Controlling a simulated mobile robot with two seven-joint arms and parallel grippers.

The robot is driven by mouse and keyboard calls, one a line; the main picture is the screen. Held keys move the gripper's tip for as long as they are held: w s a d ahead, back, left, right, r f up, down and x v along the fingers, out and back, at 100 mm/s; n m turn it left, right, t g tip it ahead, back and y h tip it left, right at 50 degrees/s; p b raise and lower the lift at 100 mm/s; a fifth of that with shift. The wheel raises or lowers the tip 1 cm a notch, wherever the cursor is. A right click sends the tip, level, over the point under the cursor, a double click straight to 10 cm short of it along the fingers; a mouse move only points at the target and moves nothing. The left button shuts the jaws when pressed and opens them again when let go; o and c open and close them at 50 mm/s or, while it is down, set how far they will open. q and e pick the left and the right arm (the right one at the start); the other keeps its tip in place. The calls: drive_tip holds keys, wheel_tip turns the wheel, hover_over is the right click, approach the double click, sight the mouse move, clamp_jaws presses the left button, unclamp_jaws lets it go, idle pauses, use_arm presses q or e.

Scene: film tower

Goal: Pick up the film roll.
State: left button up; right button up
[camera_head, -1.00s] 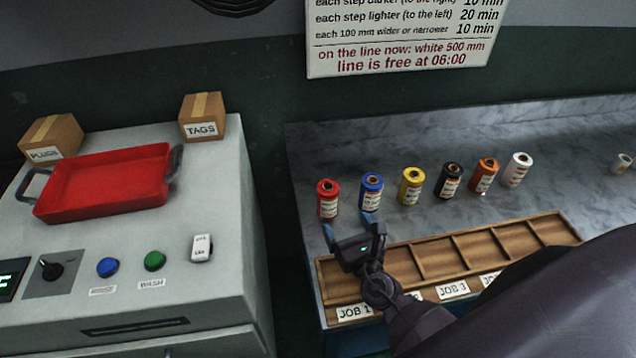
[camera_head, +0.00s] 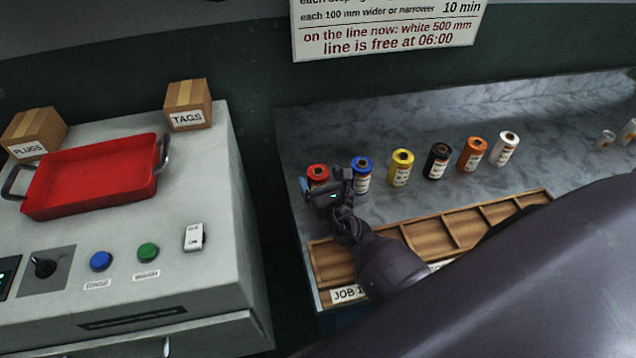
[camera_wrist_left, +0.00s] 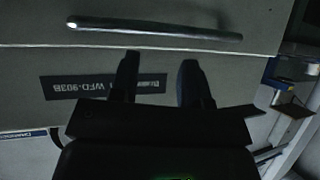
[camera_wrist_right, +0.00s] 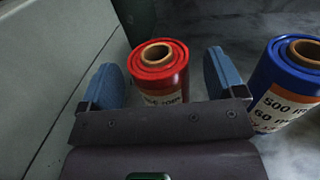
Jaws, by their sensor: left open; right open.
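A row of upright film rolls stands on the grey marbled counter: red (camera_head: 317,174), blue (camera_head: 361,178), yellow (camera_head: 401,168), black (camera_head: 437,161), orange (camera_head: 472,154) and white (camera_head: 504,149). My right gripper (camera_head: 327,184) is open at the red roll and partly hides it. In the right wrist view the red roll (camera_wrist_right: 160,72) shows between the two blue fingers, with gaps on both sides. The blue roll (camera_wrist_right: 288,88) stands just outside the right finger. My left gripper (camera_wrist_left: 158,80) is open and empty, in front of a grey cabinet front; it is not in the head view.
A wooden tray (camera_head: 440,232) with compartments and JOB labels lies along the counter's front. A grey machine (camera_head: 215,250) with a red tray (camera_head: 95,180), buttons and boxes stands left. A sign (camera_head: 385,25) hangs behind. Small white items (camera_head: 606,139) lie far right.

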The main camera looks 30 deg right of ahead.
drive_tip(key=shift+w, duration=0.7)
drive_tip(key=c, duration=1)
drive_tip(key=shift+c, duration=0.5)
drive_tip(key=shift+r, duration=0.1)
